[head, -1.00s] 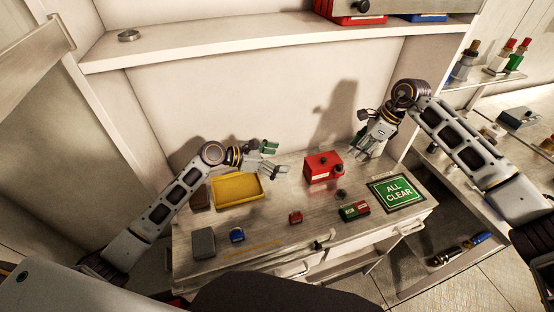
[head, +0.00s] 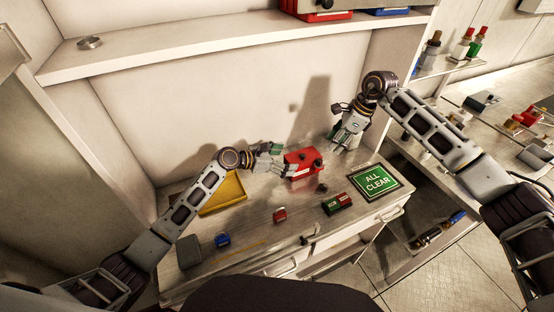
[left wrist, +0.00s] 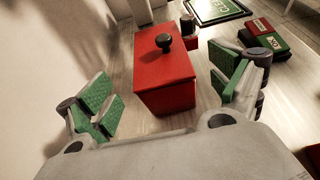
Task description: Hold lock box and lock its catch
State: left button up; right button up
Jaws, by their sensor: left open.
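The red lock box (head: 299,165) stands on the worktop near the back wall. In the left wrist view the lock box (left wrist: 165,82) has a black knob (left wrist: 163,42) on top and a small red part with a dark top (left wrist: 188,27) at its far end, possibly the catch. My left gripper (head: 277,158) is open at the box's left end. Its green-padded fingers stand on either side of the box, with gaps visible. My right gripper (head: 343,144) hangs above the worktop, right of the box and apart from it; its fingers look spread and empty.
A yellow tray (head: 223,196) lies left, partly behind my left arm. A red-green block (head: 337,203), a small red padlock-like item (head: 280,215), a blue one (head: 222,240) and an ALL CLEAR sign (head: 374,181) lie on the worktop. A shelf (head: 230,38) overhangs the back.

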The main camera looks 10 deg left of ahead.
pick_arm(q)
jog(key=shift+x, duration=1.1)
jog(key=shift+c, duration=0.2)
jog(key=c, duration=1.5)
jog(key=shift+o, duration=0.9)
jog(key=o, duration=1.2)
jog(key=c, duration=1.2)
